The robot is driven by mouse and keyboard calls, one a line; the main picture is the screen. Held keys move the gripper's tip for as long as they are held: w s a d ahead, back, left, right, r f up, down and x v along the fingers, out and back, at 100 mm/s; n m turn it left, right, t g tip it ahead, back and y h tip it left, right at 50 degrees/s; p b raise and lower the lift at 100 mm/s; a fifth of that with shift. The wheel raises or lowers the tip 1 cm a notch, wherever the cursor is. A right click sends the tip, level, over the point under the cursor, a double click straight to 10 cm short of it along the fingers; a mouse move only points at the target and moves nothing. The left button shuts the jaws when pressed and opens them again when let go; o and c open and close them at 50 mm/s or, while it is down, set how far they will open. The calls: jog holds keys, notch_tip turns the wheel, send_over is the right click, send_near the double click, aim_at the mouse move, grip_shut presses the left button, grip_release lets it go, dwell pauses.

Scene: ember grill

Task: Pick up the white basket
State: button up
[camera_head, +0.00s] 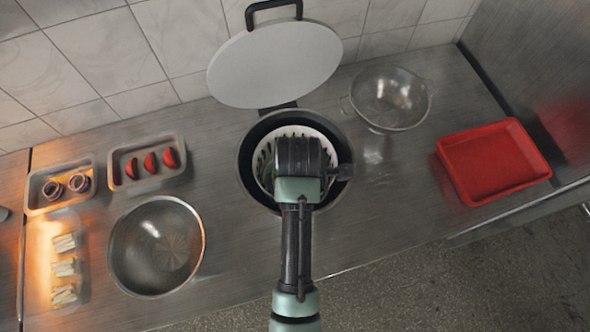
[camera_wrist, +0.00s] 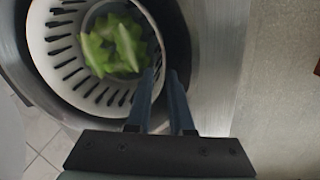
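The white basket (camera_wrist: 48,70), slotted and round, sits inside a dark-lined round pot and holds green leafy pieces (camera_wrist: 115,45). In the head view the basket (camera_head: 262,165) is partly hidden behind my gripper (camera_head: 304,150), which is over the pot opening. In the wrist view my gripper (camera_wrist: 161,75) has its two fingers parted at the basket's right rim. The left finger overlaps the basket's inner side and the right one the dark gap beside it. Contact with the rim is unclear.
The pot's round lid (camera_head: 275,65) stands raised behind it. A metal colander (camera_head: 390,100) and red tray (camera_head: 495,162) are to the right. A steel bowl (camera_head: 156,247) and small trays of tomato (camera_head: 150,180) and onion (camera_head: 62,206) are left.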

jog(key=shift+w+f+p, duration=0.15)
jog(key=shift+f+p, duration=0.75)
jog(key=shift+f, duration=2)
grip_shut()
